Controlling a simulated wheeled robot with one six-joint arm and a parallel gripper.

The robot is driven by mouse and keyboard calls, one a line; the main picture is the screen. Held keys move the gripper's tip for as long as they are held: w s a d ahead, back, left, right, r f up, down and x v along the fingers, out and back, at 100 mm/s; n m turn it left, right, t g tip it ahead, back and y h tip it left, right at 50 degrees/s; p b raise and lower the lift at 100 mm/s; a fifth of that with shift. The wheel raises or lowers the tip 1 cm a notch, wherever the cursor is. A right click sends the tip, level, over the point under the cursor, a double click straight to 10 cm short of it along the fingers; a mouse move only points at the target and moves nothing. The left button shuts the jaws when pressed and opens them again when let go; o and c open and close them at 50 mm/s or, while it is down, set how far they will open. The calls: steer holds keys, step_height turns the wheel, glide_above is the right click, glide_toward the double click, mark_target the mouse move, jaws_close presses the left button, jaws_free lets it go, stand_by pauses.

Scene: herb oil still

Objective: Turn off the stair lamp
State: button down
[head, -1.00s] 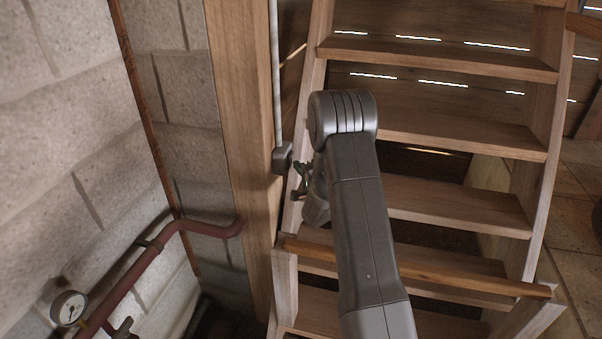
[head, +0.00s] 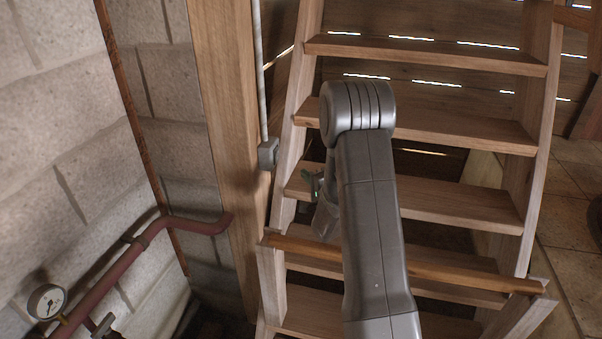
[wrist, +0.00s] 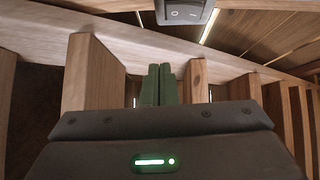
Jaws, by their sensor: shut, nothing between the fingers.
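A small grey switch box (head: 268,154) is fixed to the wooden post at the foot of a pale conduit. In the wrist view the switch box (wrist: 200,8) shows at the top edge, partly cut off, with a dark rocker. I cannot tell which way the rocker is set. My gripper (head: 311,184) is to the right of the box and a little lower, apart from it, and partly hidden by my arm. In the wrist view the green fingers of my gripper (wrist: 158,72) are together and empty, below and left of the box. No lamp is in view.
Wooden stairs (head: 440,125) rise behind my arm. The post (head: 225,130) stands left of the box. A wooden rail (head: 400,262) crosses the lower stairs. A red pipe (head: 130,255) with a gauge (head: 46,301) runs along the block wall at left.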

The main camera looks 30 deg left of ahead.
steer(key=shift+f+b+v, duration=0.15)
steer(key=shift+b+v, duration=0.05)
steer(key=shift+v, duration=0.8)
steer(key=shift+f+b+v, duration=0.15)
steer(key=shift+v, duration=0.9)
steer(key=shift+a, duration=0.15)
